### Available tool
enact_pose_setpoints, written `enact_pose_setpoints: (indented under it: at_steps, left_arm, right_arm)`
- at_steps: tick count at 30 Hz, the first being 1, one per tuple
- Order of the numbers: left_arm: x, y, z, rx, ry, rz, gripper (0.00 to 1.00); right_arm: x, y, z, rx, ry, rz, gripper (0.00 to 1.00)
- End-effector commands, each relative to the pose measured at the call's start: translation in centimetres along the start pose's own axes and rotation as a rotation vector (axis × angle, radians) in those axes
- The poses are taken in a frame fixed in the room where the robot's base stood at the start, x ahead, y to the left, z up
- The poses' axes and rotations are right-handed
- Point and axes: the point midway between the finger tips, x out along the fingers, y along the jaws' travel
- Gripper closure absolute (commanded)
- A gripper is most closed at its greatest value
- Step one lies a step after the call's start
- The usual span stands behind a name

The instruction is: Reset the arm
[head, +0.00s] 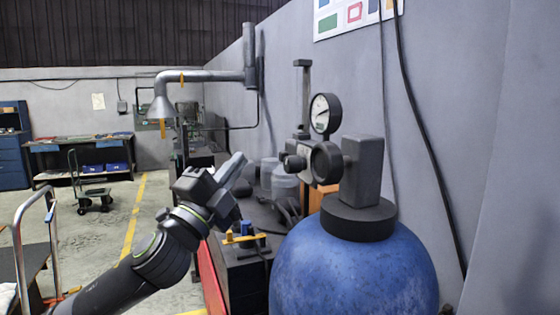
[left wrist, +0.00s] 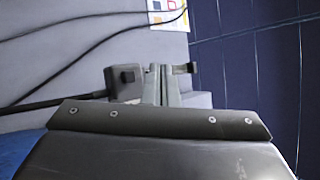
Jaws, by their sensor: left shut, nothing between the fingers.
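My left arm reaches in from the lower left in the head view. Its gripper (head: 238,164) is raised in front of the grey wall, to the left of the blue tank's valve. The light grey fingers point up and to the right, are shut and hold nothing I can see. In the left wrist view, the dark gripper body (left wrist: 160,122) fills the lower part. My right gripper is in neither view.
A large blue tank (head: 355,265) with a regulator and gauge (head: 325,113) stands close at the right. A dark workbench (head: 245,275) runs along the wall behind the arm. A cart (head: 35,250) stands at the left. Open floor (head: 125,200) lies between.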

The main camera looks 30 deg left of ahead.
Motion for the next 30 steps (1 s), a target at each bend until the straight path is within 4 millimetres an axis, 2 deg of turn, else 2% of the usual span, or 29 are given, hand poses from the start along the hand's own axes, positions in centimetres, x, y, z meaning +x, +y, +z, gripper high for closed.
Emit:
enact_pose_setpoints:
  at_steps: [11, 14, 16, 17, 20, 21, 23, 24, 26, 30]
  left_arm:
    - [0.0, 0.0, 0.0, -0.001, -0.001, 0.001, 1.0]
    - [0.1, 1.0, 0.8, -0.014, -0.02, 0.016, 1.0]
    - [0.2, 3.0, 2.4, -0.04, -0.056, 0.047, 1.0]
    - [0.2, 4.2, 3.4, -0.055, -0.078, 0.067, 1.0]
    - [-0.4, 9.6, 7.3, -0.119, -0.173, 0.147, 1.0]
    - [-0.9, 12.2, 9.0, -0.147, -0.216, 0.183, 1.0]
    - [-2.1, 16.0, 11.6, -0.19, -0.281, 0.238, 1.0]
    - [-3.0, 18.5, 13.0, -0.218, -0.322, 0.272, 1.0]
    - [-4.8, 22.3, 15.1, -0.259, -0.385, 0.324, 1.0]
    - [-10.2, 30.7, 19.1, -0.345, -0.526, 0.438, 1.0]
  right_arm:
    - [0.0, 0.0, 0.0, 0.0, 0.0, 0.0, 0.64]
    - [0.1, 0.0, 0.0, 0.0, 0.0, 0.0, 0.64]
    - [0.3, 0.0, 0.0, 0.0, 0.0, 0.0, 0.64]
    - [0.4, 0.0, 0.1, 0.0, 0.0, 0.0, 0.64]
    - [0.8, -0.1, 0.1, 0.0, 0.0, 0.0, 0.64]
    - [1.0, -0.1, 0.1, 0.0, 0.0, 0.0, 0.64]
    - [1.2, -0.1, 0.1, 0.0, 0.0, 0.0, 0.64]
    - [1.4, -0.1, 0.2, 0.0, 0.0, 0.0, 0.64]
    - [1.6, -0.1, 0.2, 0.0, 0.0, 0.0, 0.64]
    - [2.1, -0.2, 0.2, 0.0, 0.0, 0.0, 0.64]
